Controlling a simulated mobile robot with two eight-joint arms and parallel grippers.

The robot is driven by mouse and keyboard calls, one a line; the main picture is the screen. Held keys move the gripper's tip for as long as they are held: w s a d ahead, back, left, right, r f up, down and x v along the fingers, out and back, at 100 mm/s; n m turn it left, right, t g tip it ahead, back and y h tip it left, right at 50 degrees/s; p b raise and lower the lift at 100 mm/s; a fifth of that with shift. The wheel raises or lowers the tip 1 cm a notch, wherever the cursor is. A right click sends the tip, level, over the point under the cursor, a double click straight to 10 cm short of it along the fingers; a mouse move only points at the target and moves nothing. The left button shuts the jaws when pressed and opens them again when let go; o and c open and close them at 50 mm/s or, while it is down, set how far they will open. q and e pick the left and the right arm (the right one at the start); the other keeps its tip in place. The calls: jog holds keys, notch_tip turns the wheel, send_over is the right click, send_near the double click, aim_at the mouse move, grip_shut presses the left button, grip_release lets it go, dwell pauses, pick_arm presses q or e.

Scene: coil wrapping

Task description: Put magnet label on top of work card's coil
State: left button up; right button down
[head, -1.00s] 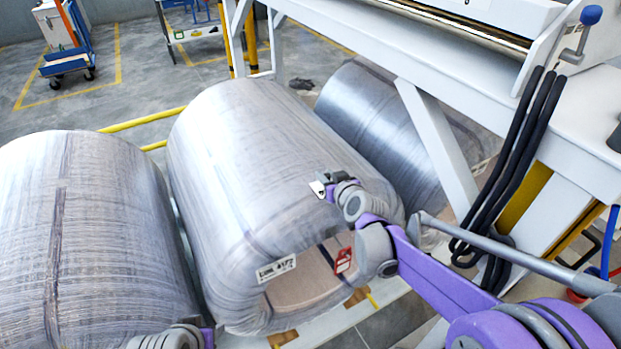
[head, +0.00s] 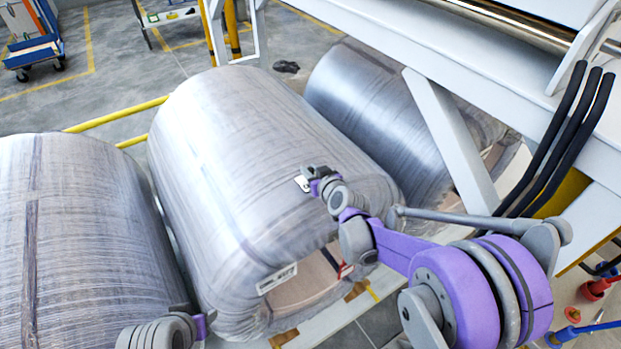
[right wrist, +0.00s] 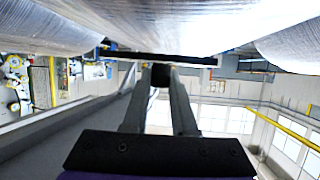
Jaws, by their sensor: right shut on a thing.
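The middle wrapped coil (head: 225,150) lies on its side, with a white printed tag (head: 277,278) by its front opening. A red-edged item (head: 345,270), perhaps the work card, is mostly hidden by my arm. My right gripper (head: 308,179) is shut on the magnet label, whose pale piece (head: 301,184) shows over the coil's upper surface near the front end. In the right wrist view the label is a thin dark strip (right wrist: 190,60) across the fingertips, close to the coil (right wrist: 180,25). I cannot tell whether they touch. The left arm shows at bottom left; its gripper is out of frame.
Another wrapped coil (head: 70,230) lies close on the left, and a third (head: 365,105) lies behind to the right. A white machine frame (head: 450,140) with black hoses (head: 565,140) stands on the right. Open floor (head: 110,80) is at the back left.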

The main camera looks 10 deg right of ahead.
jog(key=shift+f, duration=1.5)
jog(key=shift+f, duration=0.1)
jog(key=c, duration=0.7)
grip_release()
jog(key=shift+r, duration=0.2)
jog(key=v, duration=1.1)
jog(key=shift+s+d, duration=0.1)
jog(key=shift+s, duration=0.05)
jog(key=shift+s+r, duration=0.1)
jog(key=shift+s, duration=0.4)
jog(key=s+d+f+g+h, duration=0.1)
jog(key=s+g, duration=0.1)
jog(key=s, duration=0.6)
jog(key=s+d+f+m+g+h, duration=0.1)
jog(key=s+g, duration=0.2)
jog(key=s, duration=0.4)
jog(key=s+d+f+m+g+h, duration=0.1)
jog(key=s+g, duration=0.1)
jog(key=s, duration=0.6)
jog(key=shift+s+d, duration=0.3)
jog(key=shift+s, duration=0.05)
